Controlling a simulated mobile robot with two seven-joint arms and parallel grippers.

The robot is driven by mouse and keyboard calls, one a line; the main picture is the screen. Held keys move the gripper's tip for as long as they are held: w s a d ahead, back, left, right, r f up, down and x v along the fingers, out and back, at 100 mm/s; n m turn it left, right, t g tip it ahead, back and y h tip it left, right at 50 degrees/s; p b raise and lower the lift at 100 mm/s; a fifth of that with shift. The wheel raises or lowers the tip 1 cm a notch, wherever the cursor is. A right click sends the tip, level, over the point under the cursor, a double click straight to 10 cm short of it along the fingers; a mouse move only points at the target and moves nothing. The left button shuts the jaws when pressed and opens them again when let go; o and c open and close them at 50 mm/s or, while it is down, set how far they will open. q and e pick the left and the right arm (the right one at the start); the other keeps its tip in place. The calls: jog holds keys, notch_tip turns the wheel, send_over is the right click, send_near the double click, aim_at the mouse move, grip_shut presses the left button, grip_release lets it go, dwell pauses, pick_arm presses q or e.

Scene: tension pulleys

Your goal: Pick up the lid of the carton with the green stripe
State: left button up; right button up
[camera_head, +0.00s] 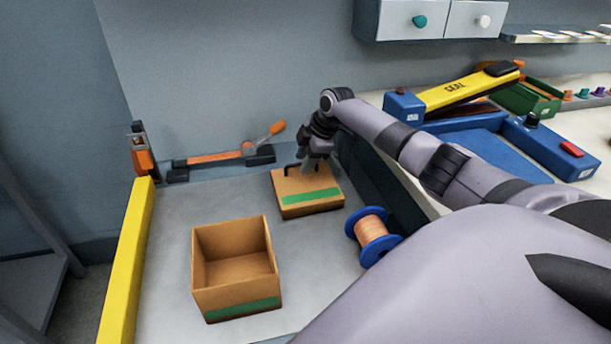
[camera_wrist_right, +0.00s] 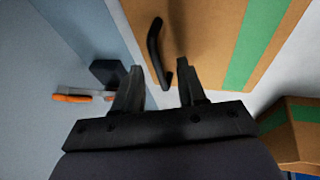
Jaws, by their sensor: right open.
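The open carton (camera_head: 236,272) with a green stripe stands at the front of the grey work surface, and its inside looks empty. Its lid (camera_head: 308,193), brown with a green stripe and a black handle, lies flat on the surface behind and right of the carton. My right gripper (camera_head: 309,163) is over the lid at the handle. In the right wrist view the lid (camera_wrist_right: 212,40) fills the upper middle, and the handle (camera_wrist_right: 156,55) reaches toward the gap between the open fingers (camera_wrist_right: 163,92). I cannot tell whether they touch it. My left gripper is out of view.
A blue spool with copper wire (camera_head: 372,236) sits right of the lid. An orange-handled tool (camera_head: 226,155) lies by the back wall. A yellow edge (camera_head: 128,260) bounds the left. A blue sealer with a yellow arm (camera_head: 470,88) stands on the right bench.

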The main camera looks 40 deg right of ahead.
grip_shut()
